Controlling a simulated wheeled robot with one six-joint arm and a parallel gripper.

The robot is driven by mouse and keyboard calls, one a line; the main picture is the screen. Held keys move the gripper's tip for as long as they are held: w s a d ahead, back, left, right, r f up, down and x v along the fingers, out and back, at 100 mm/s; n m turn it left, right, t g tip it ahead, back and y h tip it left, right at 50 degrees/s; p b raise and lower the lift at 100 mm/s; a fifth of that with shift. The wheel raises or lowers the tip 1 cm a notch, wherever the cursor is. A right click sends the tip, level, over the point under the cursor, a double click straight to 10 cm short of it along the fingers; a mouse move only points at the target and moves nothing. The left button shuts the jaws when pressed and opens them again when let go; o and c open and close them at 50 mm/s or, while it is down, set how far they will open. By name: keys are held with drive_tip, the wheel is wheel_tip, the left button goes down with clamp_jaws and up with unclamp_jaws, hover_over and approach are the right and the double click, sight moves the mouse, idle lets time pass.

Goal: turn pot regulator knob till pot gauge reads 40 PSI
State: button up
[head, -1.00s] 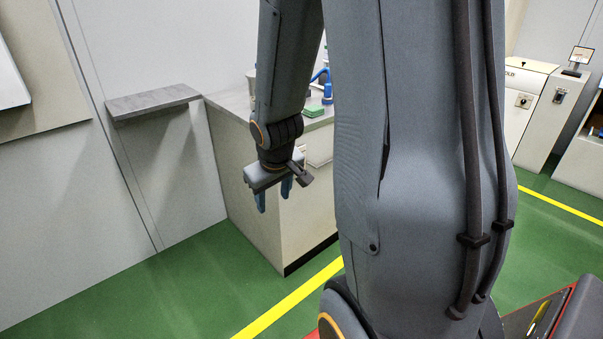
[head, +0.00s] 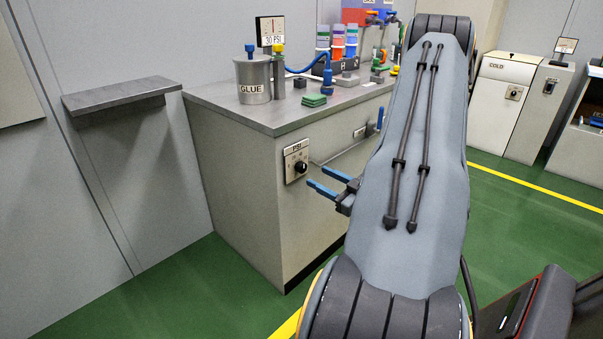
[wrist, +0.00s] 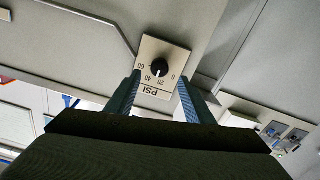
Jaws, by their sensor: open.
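The pot regulator knob (head: 300,167) is a black dial on a pale plate marked PSI, on the front of the bench. In the wrist view the knob (wrist: 159,67) appears upside down, with marks 0, 20, 40 and 60 around it; its white pointer lies near 20 to 40. The pot gauge (head: 270,33) stands behind the glue pot (head: 253,80) and reads 30 PSI. My gripper (head: 316,176) is open, its blue fingers pointing at the plate. In the wrist view the fingers lie either side of the knob, apparently short of it.
The bench top (head: 225,97) also holds a green block stack (head: 315,100), a blue hose and several coloured containers. A handrail-like bar runs along the bench front, right of the plate. A grey wall shelf (head: 120,92) is at left. Green floor is clear at left.

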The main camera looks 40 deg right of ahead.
sight(304, 169)
drive_tip(key=w, duration=0.7)
drive_tip(key=shift+w+a, duration=0.1)
drive_tip(key=shift+a, duration=0.2)
drive_tip(key=c, duration=1)
drive_tip(key=m+p, duration=0.2)
drive_tip(key=shift+r+m, duration=0.2)
drive_tip(key=shift+m, duration=0.1)
drive_tip(key=shift+c, duration=0.2)
drive_tip(key=shift+f+m+p, duration=0.15)
drive_tip(key=shift+m+p, duration=0.7)
drive_tip(key=shift+m, duration=0.05)
